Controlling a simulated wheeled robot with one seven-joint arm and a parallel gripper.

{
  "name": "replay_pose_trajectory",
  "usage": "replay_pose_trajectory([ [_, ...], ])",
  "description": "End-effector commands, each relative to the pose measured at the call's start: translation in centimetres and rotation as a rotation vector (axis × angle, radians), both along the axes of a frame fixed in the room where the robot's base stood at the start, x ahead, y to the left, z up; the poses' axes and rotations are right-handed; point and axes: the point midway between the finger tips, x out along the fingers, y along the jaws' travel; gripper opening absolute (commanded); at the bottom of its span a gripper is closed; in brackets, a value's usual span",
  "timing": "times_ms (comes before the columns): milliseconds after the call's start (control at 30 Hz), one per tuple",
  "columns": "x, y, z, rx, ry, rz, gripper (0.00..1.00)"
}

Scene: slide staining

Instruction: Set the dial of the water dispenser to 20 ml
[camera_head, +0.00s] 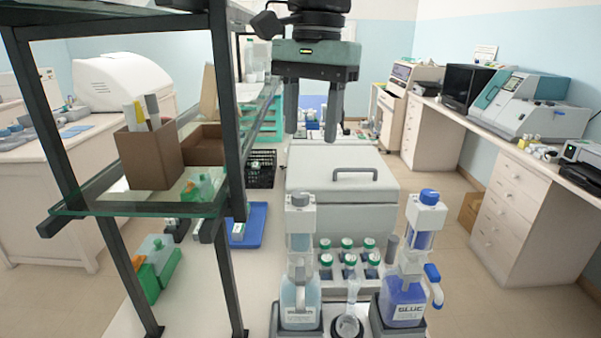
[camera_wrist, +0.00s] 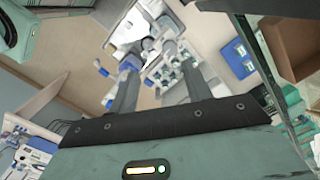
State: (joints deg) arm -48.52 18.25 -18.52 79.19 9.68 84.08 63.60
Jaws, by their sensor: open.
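The water dispenser (camera_head: 300,300) is the left of two bottle-top dispensers at the front, a clear bottle with a label too small to read surely. It stands upright with a grey-white head and a greyish knob (camera_head: 299,199) on top; I cannot tell which part is the dial, and no setting is legible. My gripper (camera_head: 311,137) is open and empty, pointing down, above and behind the dispenser and apart from it. In the wrist view my gripper's fingers (camera_wrist: 159,66) are spread, with the dispenser area small and partly hidden beyond them.
A blue-filled dispenser (camera_head: 404,302) with a blue cap stands to the right, and a small flask (camera_head: 347,326) between the two. Several green-capped bottles (camera_head: 348,260) sit behind, before a grey lidded box (camera_head: 342,185). A dark-framed glass shelf (camera_head: 130,207) rises on the left.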

Motion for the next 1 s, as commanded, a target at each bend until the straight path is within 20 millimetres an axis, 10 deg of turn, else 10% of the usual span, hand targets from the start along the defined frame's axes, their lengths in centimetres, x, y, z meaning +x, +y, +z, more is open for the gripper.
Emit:
replay_pose_trajectory([
  [133, 1.3, 1.2, 4.1, -0.041, -0.024, -0.153, 0.49],
  [367, 1.5, 1.5, 5.1, -0.061, -0.035, -0.232, 0.49],
  [1000, 1.4, 1.4, -6.8, -0.063, -0.033, -0.229, 0.49],
])
